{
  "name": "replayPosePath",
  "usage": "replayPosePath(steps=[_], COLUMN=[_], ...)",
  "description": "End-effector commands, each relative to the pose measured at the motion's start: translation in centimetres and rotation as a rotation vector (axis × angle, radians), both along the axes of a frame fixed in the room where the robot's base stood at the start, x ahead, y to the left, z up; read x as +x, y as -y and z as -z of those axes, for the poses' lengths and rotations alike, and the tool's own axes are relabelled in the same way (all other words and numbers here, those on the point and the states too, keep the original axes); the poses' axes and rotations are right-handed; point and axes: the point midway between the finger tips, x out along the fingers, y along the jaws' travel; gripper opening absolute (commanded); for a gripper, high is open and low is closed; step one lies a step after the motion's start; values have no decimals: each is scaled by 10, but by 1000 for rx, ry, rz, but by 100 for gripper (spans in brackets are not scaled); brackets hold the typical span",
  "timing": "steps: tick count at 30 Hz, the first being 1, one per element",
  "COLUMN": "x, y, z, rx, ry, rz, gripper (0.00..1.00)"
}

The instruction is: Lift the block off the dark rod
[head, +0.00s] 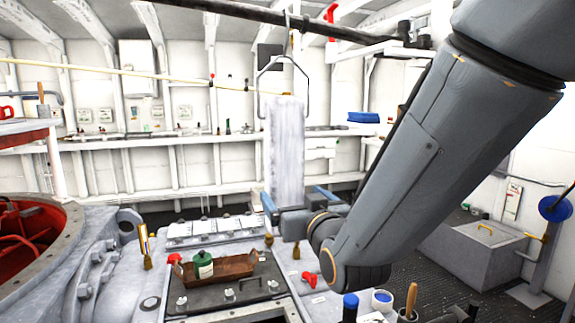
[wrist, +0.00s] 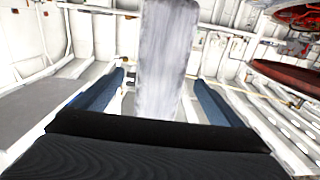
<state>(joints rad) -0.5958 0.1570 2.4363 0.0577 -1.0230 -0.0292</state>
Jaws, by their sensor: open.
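The block (head: 285,140) is a tall pale grey slab hanging upright by a wire bail (head: 308,85). A thin hanger (head: 287,25) runs from the bail up towards the dark rod (head: 245,11), which crosses the top of the head view. My gripper (head: 292,191) is open at the block's lower part, with blue fingers. In the wrist view the block (wrist: 165,55) stands between the two fingers of my gripper (wrist: 160,78), with gaps showing on both sides. The dark rod and bail are out of the wrist view.
Below is a console (head: 220,293) with a brown tray (head: 232,270) and a green bottle (head: 203,265). A yellow pole (head: 120,70) crosses behind. A red-lined round opening (head: 25,235) lies left. Shelves line the back wall; open air surrounds the block.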

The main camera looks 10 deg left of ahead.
Motion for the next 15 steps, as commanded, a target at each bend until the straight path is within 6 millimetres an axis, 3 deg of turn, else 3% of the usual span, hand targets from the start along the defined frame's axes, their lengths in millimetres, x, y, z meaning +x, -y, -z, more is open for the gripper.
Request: replayPosePath(steps=[15], x=[39], y=[-26], z=[-2], rx=[-1], ry=[0], rz=[-6], gripper=[91])
